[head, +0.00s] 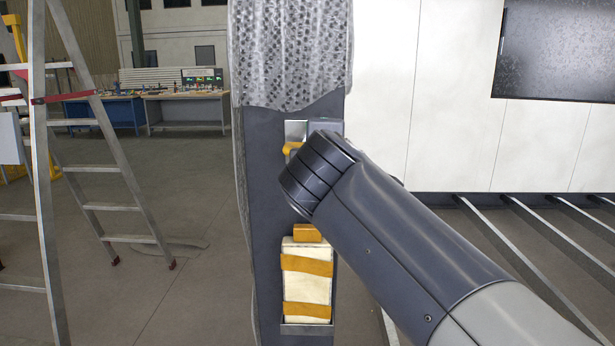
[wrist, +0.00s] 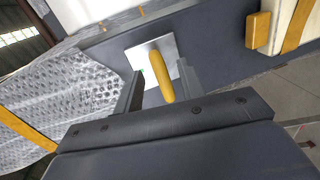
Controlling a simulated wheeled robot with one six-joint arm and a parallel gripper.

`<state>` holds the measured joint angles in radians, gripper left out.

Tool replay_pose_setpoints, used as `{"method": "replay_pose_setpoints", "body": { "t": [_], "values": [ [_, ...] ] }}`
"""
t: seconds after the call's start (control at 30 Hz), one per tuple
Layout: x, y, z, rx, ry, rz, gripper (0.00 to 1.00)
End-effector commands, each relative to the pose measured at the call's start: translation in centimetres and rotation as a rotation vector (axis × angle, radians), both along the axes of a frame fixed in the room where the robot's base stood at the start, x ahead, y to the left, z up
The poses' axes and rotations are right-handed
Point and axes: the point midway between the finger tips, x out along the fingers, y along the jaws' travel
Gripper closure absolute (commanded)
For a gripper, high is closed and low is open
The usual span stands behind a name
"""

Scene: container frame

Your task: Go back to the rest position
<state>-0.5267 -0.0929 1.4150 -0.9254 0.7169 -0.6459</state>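My gripper (wrist: 160,88) has its two fingers wide apart in the wrist view. A trowel-like tool with a flat metal plate (wrist: 142,58) and a yellow handle (wrist: 163,82) shows between and beyond the fingers, against the dark column. The fingers do not close on the handle. In the head view, my gripper (head: 324,127) is at the column, mostly hidden behind my arm's wrist. The tool's plate (head: 295,129) and yellow handle (head: 291,147) show just left of it.
The dark column (head: 263,200) has bubble wrap (head: 290,50) around its top. A white package (head: 306,285) with orange bands sits low on it, with an orange block (head: 307,233) above. A ladder (head: 112,170) stands left. Metal bars (head: 560,250) lie right. Floor between ladder and column is clear.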

Motion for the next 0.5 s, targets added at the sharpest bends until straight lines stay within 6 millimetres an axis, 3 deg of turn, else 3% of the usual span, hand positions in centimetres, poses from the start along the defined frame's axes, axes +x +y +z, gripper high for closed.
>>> {"method": "replay_pose_setpoints", "body": {
  "t": [0.27, 0.5],
  "values": [
    [-4.9, 0.2, 0.8, 0.001, 0.001, 0.004, 0.62],
    [-0.8, -0.1, 0.2, -0.003, 0.004, -0.005, 0.62]
  ]
}}
